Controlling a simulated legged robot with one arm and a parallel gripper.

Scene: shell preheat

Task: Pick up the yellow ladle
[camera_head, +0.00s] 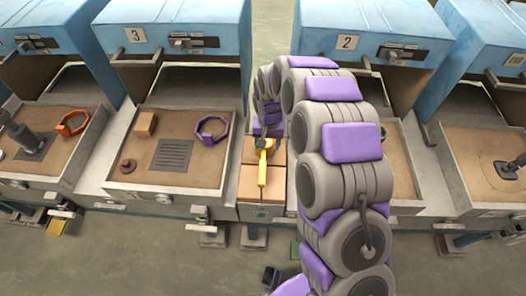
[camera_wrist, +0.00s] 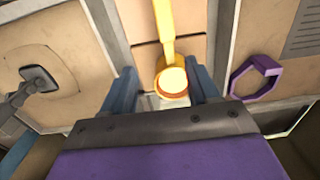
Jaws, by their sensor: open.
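The yellow ladle (camera_head: 263,165) lies on the narrow tan shelf between the tray under number 3 and the tray under number 2, its handle toward the front. In the wrist view the ladle (camera_wrist: 167,35) has its handle running up and its round bowl end at the gap between my fingers. My gripper (camera_wrist: 175,88) is open, with one blue-grey finger on each side of the bowl end. I cannot tell whether the fingers touch it. In the head view my arm hides much of the tray under number 2, and my gripper is mostly hidden behind the arm.
An orange ring (camera_head: 64,128) lies in the left tray. Blue cabinets (camera_head: 180,22) stand behind. Raised tray walls border the shelf.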

